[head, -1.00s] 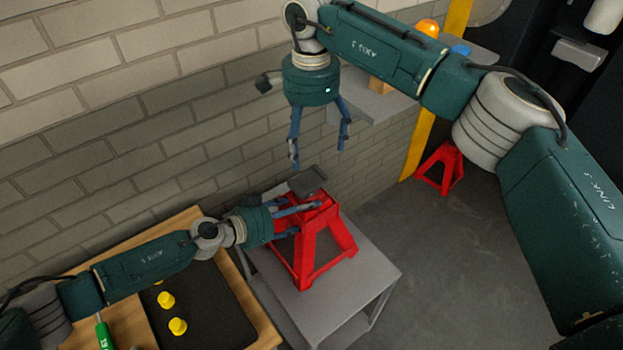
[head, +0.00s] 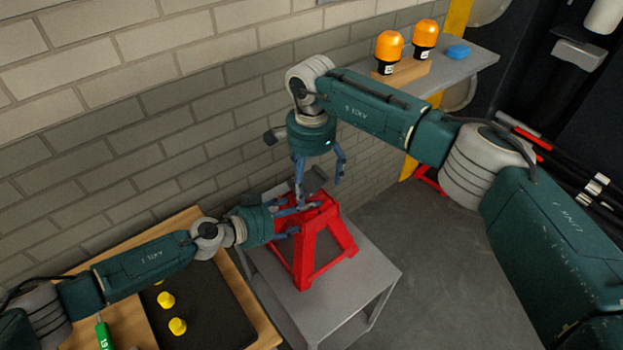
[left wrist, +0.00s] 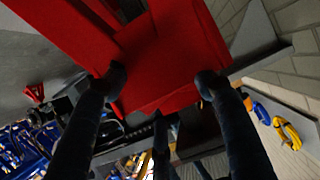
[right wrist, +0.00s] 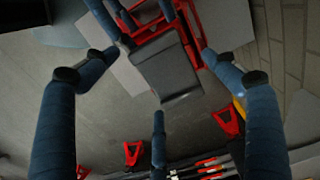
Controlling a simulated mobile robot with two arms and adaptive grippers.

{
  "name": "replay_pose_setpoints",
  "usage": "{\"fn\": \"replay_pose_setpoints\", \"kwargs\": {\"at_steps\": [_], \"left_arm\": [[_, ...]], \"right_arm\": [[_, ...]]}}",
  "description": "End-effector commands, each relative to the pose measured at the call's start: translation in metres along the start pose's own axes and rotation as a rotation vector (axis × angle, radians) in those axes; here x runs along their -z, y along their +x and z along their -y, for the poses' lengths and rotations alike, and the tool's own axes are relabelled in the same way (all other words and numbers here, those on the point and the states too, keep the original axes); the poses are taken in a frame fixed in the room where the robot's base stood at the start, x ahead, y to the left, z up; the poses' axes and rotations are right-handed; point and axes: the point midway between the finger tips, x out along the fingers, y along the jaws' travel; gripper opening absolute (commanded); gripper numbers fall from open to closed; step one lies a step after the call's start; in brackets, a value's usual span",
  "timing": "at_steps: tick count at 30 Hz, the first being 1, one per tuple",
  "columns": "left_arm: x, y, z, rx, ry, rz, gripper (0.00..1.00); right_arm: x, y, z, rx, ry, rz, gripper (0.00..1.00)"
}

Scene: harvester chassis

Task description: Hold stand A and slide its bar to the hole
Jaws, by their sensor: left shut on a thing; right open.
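Stand A (head: 340,243) is a red jack stand on a small grey table. My left gripper (head: 304,217) is shut on its upper part from the left; in the left wrist view the fingers lie at both edges of the red stand (left wrist: 172,45). The bar's dark grey head (head: 311,180) sits at the stand's top, partly hidden by my right gripper. My right gripper (head: 320,192) is open and points down with its fingers around the head. In the right wrist view the head (right wrist: 167,72) lies between the open fingers. The hole is not discernible.
The small table (head: 372,268) has bare surface right of the stand. A wooden bench (head: 262,325) with a black mat and yellow knobs stands at left. A brick wall (head: 150,120) is behind. A shelf (head: 470,60) holds two orange lamps. Another red stand (head: 428,180) is on the floor.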

Motion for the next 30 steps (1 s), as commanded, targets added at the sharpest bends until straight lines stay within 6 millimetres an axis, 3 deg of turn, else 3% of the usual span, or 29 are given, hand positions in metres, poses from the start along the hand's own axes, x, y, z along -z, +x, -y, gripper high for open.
{"fn": "replay_pose_setpoints", "kwargs": {"at_steps": [8, 18, 23, 30], "left_arm": [[0.0, 0.0, 0.001, 0.002, -0.006, 0.0, 0.0], [0.0, 0.0, 0.001, 0.002, -0.006, 0.0, 0.0], [0.0, 0.0, 0.001, 0.002, -0.006, 0.0, 0.0], [-0.001, 0.0, 0.001, 0.003, -0.007, 0.001, 0.0]], "right_arm": [[0.0, 0.002, 0.0, 0.0, 0.0, 0.0, 0.85], [0.0, 0.001, 0.0, 0.0, 0.0, 0.0, 0.19], [0.0, -0.007, 0.001, 0.002, 0.0, 0.0, 0.19], [0.001, -0.045, 0.001, 0.005, 0.001, -0.001, 0.19]]}}
